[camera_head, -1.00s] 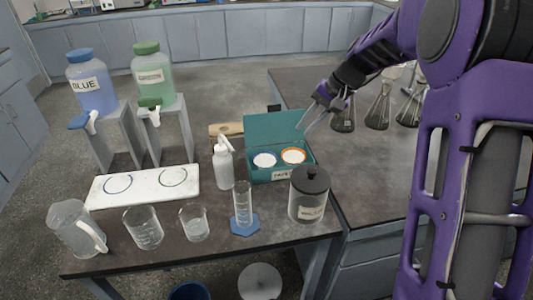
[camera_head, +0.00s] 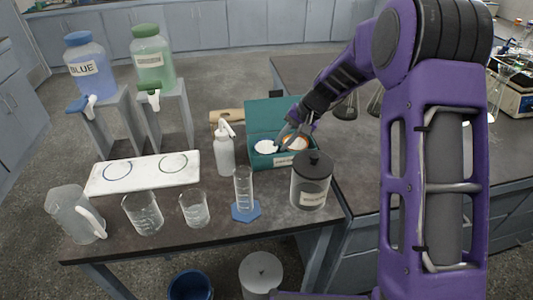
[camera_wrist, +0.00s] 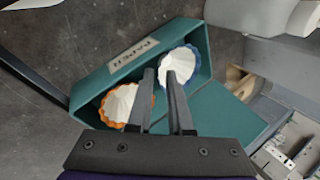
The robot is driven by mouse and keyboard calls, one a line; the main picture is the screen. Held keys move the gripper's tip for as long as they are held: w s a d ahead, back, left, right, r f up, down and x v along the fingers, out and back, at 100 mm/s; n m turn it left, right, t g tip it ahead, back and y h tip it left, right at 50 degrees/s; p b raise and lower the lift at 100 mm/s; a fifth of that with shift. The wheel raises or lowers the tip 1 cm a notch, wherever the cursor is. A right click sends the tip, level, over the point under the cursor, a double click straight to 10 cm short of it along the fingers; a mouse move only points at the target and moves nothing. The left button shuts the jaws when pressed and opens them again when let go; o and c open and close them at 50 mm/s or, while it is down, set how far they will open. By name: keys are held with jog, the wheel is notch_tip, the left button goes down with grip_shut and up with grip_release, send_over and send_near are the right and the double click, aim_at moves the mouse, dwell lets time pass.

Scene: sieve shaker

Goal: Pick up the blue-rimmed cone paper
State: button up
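The blue-rimmed cone paper (camera_head: 265,148) stands in the left part of the teal box (camera_head: 250,122). In the wrist view this white fluted cone paper (camera_wrist: 183,61) is at the upper right of the box, its rim blue. My gripper (camera_head: 284,138) is over the box. In the wrist view my gripper (camera_wrist: 161,73) has its two fingers apart with a gap between them. The right fingertip overlaps the near edge of the blue-rimmed paper; I cannot tell whether it touches. An orange-rimmed cone paper (camera_wrist: 117,105) sits beside the left finger, partly hidden by it.
A lidded jar (camera_head: 311,182) stands just in front of the box. A white squeeze bottle (camera_head: 224,150) is at its left, with a measuring cylinder (camera_head: 243,190) in front. Flasks (camera_head: 346,108) stand behind at the right. The box's raised lid (camera_wrist: 217,106) is close to the fingers.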

aim_at(276, 148)
jog(key=x, duration=0.4)
jog(key=shift+w+a, duration=0.1)
jog(key=shift+w, duration=0.05)
grip_shut()
